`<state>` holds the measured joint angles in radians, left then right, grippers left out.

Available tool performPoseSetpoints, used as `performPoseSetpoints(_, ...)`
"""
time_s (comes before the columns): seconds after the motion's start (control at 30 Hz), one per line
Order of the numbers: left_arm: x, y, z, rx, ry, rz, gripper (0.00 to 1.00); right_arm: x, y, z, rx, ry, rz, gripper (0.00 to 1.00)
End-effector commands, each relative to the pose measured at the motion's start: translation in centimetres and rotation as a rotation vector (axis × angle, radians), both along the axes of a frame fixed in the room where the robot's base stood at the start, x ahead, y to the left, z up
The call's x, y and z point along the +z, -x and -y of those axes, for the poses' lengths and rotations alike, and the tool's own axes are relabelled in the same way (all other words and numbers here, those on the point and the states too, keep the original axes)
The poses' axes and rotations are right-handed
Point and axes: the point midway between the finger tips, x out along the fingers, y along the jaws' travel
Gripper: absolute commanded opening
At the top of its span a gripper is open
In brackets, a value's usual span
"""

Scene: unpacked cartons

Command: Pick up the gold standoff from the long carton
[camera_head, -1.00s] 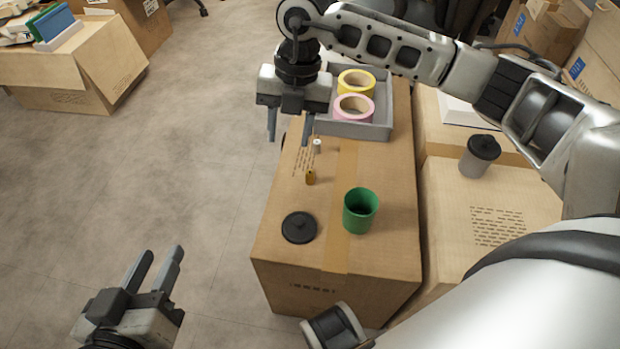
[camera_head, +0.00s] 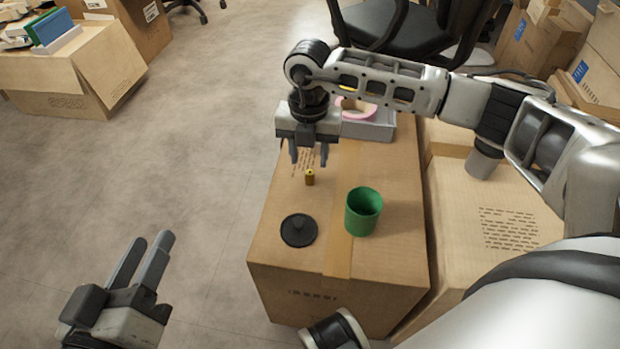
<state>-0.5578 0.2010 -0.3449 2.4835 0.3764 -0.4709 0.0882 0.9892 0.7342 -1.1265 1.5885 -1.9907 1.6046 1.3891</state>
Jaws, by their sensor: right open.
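The gold standoff (camera_head: 310,177) stands upright on top of the long carton (camera_head: 388,272), behind the black lid and to the left of the green cup. My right gripper (camera_head: 308,160) is open, pointing down just above and behind the standoff, with nothing between its fingers. I cannot tell the exact gap between the fingertips and the standoff. My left gripper (camera_head: 152,262) is at the lower left, over the floor, away from the carton. Its two fingers stand apart and hold nothing.
A grey container (camera_head: 483,163) stands on the carton (camera_head: 490,225) to the right.

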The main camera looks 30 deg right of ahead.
Motion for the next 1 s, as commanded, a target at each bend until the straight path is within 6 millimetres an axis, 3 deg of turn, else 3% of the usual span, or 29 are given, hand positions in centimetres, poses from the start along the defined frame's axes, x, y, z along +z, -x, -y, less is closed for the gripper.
performPoseSetpoints(0.13,-0.9,0.1,0.2,-0.01,0.05,-0.003,0.36,-2.8,0.6,-0.1,0.001,0.001,-0.002,0.42)
performPoseSetpoints(0.23,1.1,-0.4,0.1,-0.006,0.059,0.084,0.36,-4.1,0.6,-0.1,0.0,0.0,-0.001,0.42)
performPoseSetpoints(0.5,1.5,-0.6,0.0,-0.002,0.052,0.105,0.36,-4.3,0.5,-0.1,0.0,0.0,0.0,0.42)
performPoseSetpoints(0.67,1.4,-0.6,0.0,-0.003,0.051,0.105,0.36,-4.2,0.5,-0.1,0.0,0.0,0.0,0.0)
performPoseSetpoints(1.0,1.3,-0.6,0.0,-0.002,0.047,0.1,0.36,-4.1,0.5,-0.1,0.0,-0.001,0.001,0.0)
